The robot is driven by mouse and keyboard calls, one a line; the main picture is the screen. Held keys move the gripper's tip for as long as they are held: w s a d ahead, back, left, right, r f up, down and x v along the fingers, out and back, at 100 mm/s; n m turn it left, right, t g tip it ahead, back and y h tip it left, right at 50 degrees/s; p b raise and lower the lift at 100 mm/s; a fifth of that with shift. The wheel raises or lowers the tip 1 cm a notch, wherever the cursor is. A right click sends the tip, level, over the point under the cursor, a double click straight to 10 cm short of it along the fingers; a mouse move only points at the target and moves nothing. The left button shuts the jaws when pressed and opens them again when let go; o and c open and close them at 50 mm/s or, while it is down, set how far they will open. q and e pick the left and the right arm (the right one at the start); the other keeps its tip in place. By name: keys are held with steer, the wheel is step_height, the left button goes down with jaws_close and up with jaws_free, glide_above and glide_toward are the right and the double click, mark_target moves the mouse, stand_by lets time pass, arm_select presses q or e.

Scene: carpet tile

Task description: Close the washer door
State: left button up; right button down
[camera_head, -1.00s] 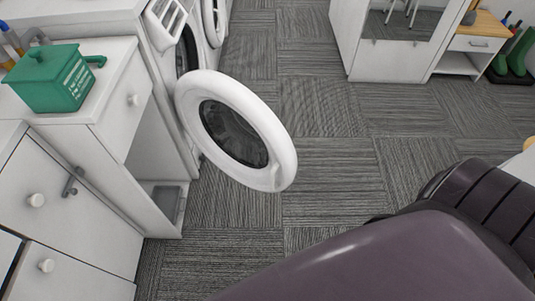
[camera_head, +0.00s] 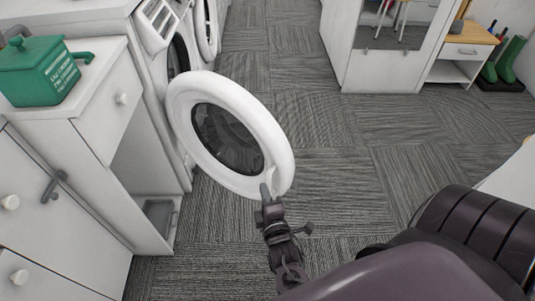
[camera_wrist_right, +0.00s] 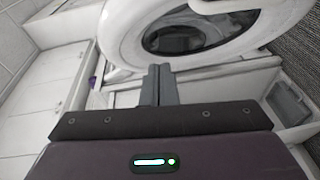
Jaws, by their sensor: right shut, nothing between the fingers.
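The washer door (camera_head: 278,150) is a white ring with a dark round window, standing wide open from the washer front (camera_head: 158,25) at the upper left. It also shows at the top of the right wrist view (camera_wrist_right: 120,42). My right gripper (camera_head: 265,190) is at the lower right part of the door's rim in the head view, and its fingers are together with nothing between them. In the right wrist view the fingertips (camera_wrist_right: 158,70) lie just below the rim; I cannot tell whether they touch it. My left gripper is not in view.
A white cabinet (camera_head: 118,75) with a green box (camera_head: 38,72) on top stands left of the door. A white wardrobe (camera_head: 375,70) and a small shelf unit (camera_head: 462,52) stand at the back right. The grey carpet (camera_head: 320,125) right of the door is clear.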

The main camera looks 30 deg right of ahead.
step_height(320, 180, up, 4)
steer(key=f+h, duration=0.1)
glide_toward(265, 137)
steer(key=w+a, duration=0.1)
steer(key=w, duration=0.3)
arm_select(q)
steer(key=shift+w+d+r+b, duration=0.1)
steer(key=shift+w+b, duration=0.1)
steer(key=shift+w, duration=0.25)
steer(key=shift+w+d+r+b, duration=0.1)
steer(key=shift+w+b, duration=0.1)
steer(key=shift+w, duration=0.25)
arm_select(e)
steer(key=shift+w+d+f+t, duration=0.2)
steer(key=shift+w+d, duration=0.15)
steer(key=shift+d, duration=0.45)
steer(key=shift+w+d+f+t, duration=0.15)
steer(key=shift+w+d, duration=0.15)
steer(key=shift+d, duration=0.5)
